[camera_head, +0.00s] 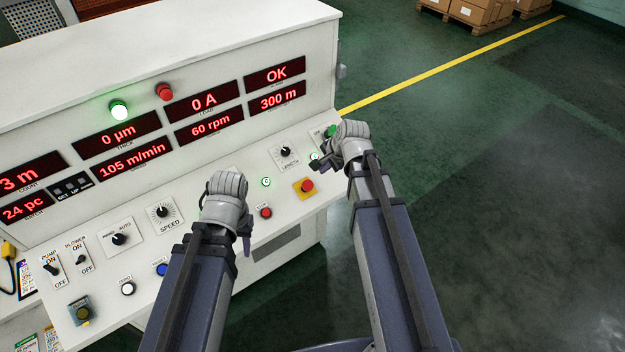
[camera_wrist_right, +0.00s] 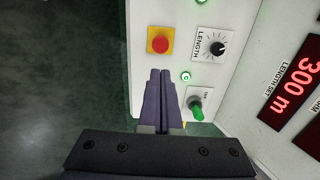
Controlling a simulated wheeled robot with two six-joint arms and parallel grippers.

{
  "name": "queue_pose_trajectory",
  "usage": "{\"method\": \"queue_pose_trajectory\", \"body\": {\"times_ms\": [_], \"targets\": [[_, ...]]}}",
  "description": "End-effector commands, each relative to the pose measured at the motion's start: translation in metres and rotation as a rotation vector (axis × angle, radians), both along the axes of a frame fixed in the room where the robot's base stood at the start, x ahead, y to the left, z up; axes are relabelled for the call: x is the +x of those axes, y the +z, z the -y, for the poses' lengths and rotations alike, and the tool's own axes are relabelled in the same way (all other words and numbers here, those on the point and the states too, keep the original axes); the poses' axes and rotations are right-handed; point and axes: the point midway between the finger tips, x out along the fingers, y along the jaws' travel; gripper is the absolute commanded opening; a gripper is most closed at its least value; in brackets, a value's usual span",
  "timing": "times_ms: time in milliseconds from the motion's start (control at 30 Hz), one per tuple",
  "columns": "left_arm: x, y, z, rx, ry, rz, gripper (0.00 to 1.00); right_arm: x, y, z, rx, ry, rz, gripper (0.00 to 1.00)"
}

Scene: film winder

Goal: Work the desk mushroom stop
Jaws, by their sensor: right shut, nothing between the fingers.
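The mushroom stop is a red button on a yellow square plate (camera_head: 307,186), on the sloping desk near its right front edge. It also shows near the top centre of the right wrist view (camera_wrist_right: 160,45), upright on its plate. My right gripper (camera_head: 318,168) is just above and to the right of it in the head view. In the right wrist view its fingers (camera_wrist_right: 160,75) are shut together, empty, with the tips below the red button in the picture and apart from it. My left gripper (camera_head: 245,240) is over the desk further left; its fingers are mostly hidden.
The LENGTH knob (camera_head: 285,152) and a green selector (camera_wrist_right: 197,110) are near the right gripper. A smaller red button (camera_head: 265,212) lies between the grippers. The display panel (camera_head: 210,105) rises behind the desk. Open floor lies to the right.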

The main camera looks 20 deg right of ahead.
Motion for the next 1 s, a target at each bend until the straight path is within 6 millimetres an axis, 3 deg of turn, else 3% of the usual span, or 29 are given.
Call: {"method": "queue_pose_trajectory", "body": {"times_ms": [267, 467, 1000], "targets": [[0.0, -0.003, 0.0, -0.001, 0.003, 0.002, 0.4, 0.001, -0.003, -0.001, -0.002, 0.003, 0.0, 0.0], [0.001, -0.015, 0.0, -0.002, 0.004, 0.003, 0.4, 0.006, -0.015, -0.002, -0.002, 0.004, 0.0, 0.0], [0.001, -0.088, 0.0, -0.003, 0.006, 0.006, 0.4, 0.039, -0.088, -0.014, -0.002, 0.004, 0.0, 0.0]]}}
